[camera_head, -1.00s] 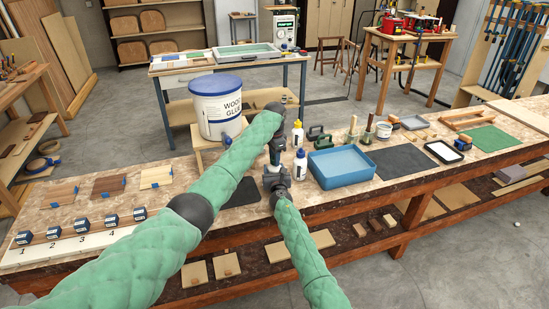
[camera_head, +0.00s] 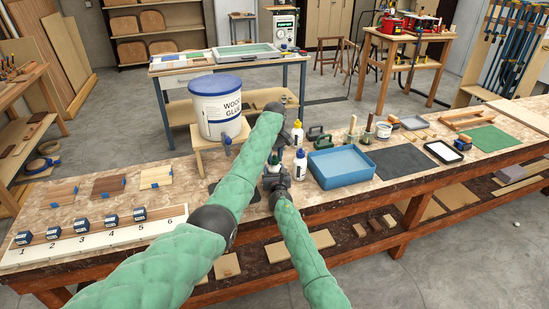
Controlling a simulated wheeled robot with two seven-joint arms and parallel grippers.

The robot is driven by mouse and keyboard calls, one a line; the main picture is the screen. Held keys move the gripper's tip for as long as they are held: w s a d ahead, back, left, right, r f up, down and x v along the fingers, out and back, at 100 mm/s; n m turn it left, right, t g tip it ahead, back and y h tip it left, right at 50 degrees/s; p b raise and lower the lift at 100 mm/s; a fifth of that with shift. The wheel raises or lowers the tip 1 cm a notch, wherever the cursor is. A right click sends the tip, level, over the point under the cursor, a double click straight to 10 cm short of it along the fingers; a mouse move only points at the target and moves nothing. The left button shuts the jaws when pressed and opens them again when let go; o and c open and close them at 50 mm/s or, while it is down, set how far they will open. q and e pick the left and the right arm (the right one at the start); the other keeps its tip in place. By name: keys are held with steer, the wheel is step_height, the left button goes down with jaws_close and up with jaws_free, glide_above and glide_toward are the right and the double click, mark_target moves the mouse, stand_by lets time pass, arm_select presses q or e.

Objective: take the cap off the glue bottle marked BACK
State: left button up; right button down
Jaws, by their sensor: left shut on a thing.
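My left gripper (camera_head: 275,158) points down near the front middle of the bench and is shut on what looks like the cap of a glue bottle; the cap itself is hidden. A small white part of that bottle (camera_head: 273,169) shows just below it, between the two grippers. My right gripper (camera_head: 275,179) comes in from below and sits low at the bottle; its fingers are too hidden to tell open or shut. A white glue bottle with a dark cap (camera_head: 300,164) stands just to the right, and one with a yellow cap (camera_head: 297,134) stands behind. No BACK marking is readable.
A blue tray (camera_head: 341,168) lies right of the bottles. A large wood glue bucket (camera_head: 217,110) stands on a wooden stand behind my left arm. A numbered white board (camera_head: 95,238) with several small dark blocks lies at the left. Green-handled tools (camera_head: 318,134) are behind the tray.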

arm_select(q)
steer(key=n, duration=0.6)
arm_select(e)
steer(key=shift+f, duration=0.2)
arm_select(q)
steer(key=n, duration=0.6)
steer(key=shift+r, duration=0.35)
steer(key=shift+r, duration=0.35)
steer(key=shift+r, duration=0.45)
steer(key=shift+r, duration=2)
steer(key=shift+w+f, duration=0.1)
arm_select(e)
steer(key=shift+c, duration=2.4)
jaws_free()
steer(key=shift+s+r, duration=0.1)
steer(key=shift+r, duration=0.05)
